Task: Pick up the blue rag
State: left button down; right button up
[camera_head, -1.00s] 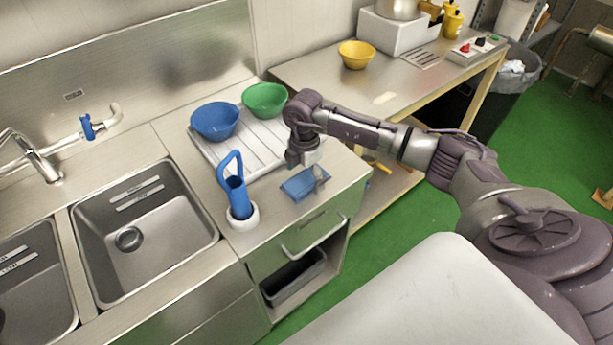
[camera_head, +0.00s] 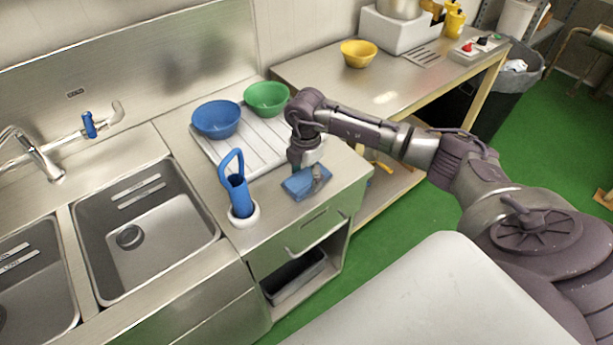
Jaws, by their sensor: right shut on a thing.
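The blue rag (camera_head: 296,187) lies on the steel counter, near its front right corner and in front of the white drainboard. My right gripper (camera_head: 308,175) points down at the rag and is shut on it. The rag looks bunched up around the fingers and still sits at counter level. The fingertips are small and partly hidden, so the exact grip point is hard to see. My left gripper is not in view.
A blue tool in a white holder (camera_head: 241,215) stands left of the rag. A blue bowl (camera_head: 217,120) and a green bowl (camera_head: 266,98) stand on the drainboard (camera_head: 262,150) behind. A sink (camera_head: 150,240) is at left; the counter's front edge is close.

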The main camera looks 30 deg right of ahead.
aim_at(306, 176)
notch_tip(306, 176, up, 4)
jog(key=shift+w+f+b, duration=0.1)
jog(key=shift+f+b, duration=0.05)
jog(key=shift+b, duration=0.75)
jog(key=s+d+r+b, duration=0.2)
jog(key=s+r, duration=0.5)
jog(key=s, duration=0.4)
jog(key=shift+s+d+b, duration=0.3)
jog(key=shift+d+b, duration=0.05)
jog(key=shift+b, duration=0.1)
